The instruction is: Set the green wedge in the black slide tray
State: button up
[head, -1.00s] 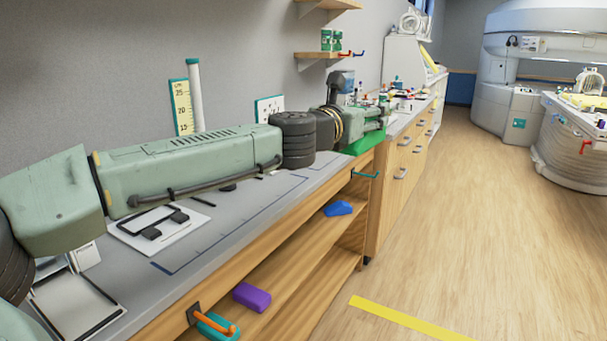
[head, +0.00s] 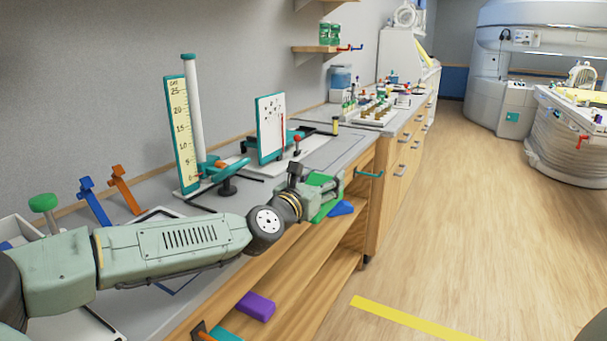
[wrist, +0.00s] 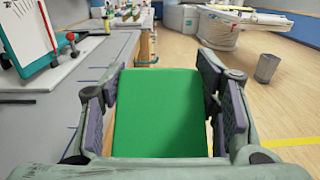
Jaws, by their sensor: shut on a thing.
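My gripper (head: 322,186) is shut on the green wedge (wrist: 160,115), which fills the middle of the wrist view between the two fingers. In the head view the green wedge (head: 328,203) shows partly behind the fingers, at the bench's front edge. It is held in the air; its height above the bench is hard to tell. I cannot make out the black slide tray for sure. A dark-framed flat item (head: 158,214) on the bench is mostly hidden behind my arm.
A ruler stand (head: 183,130) and a white panel (head: 271,128) stand on the bench near the wall. A blue block (head: 342,208) and a purple block (head: 256,306) lie on the shelf below. Blue and orange hooks (head: 94,203) stand at the left.

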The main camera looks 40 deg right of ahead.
jog(key=shift+t, duration=0.3)
jog(key=shift+w+a+f+p, duration=1)
jog(key=shift+w+a, duration=0.95)
jog(key=shift+w, duration=0.3)
jog(key=shift+w+a+f+p, duration=0.95)
jog(key=shift+w+a, duration=1)
jog(key=shift+w, duration=0.25)
jog(key=shift+w+a+f+p, duration=1)
jog(key=shift+w+a, duration=0.95)
jog(key=shift+w, duration=0.3)
jog(key=shift+f, duration=0.1)
jog(key=shift+f, duration=0.1)
jog(key=shift+f, duration=0.15)
jog(key=o, duration=1.1)
